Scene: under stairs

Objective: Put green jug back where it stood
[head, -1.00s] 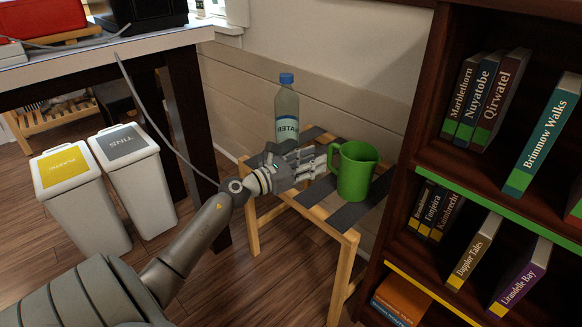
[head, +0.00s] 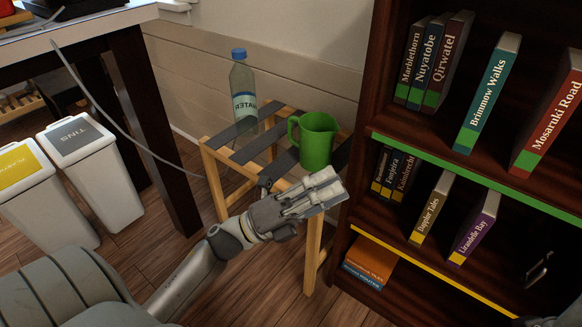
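The green jug (head: 318,143) stands upright on a small slatted wooden stool (head: 213,170), near its right end, with its handle on the left. My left gripper (head: 328,191) is in front of the stool's near edge, below the jug in the picture and apart from it. It holds nothing that I can see. Its fingers are seen from the side and overlap, so their opening is unclear. I cannot make out my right gripper.
A water bottle (head: 243,92) with a blue cap stands on the stool's back left. A dark bookcase (head: 364,170) with books rises close on the right. Two bins (head: 92,175) and a desk (head: 100,23) are on the left. A cable hangs between desk and stool.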

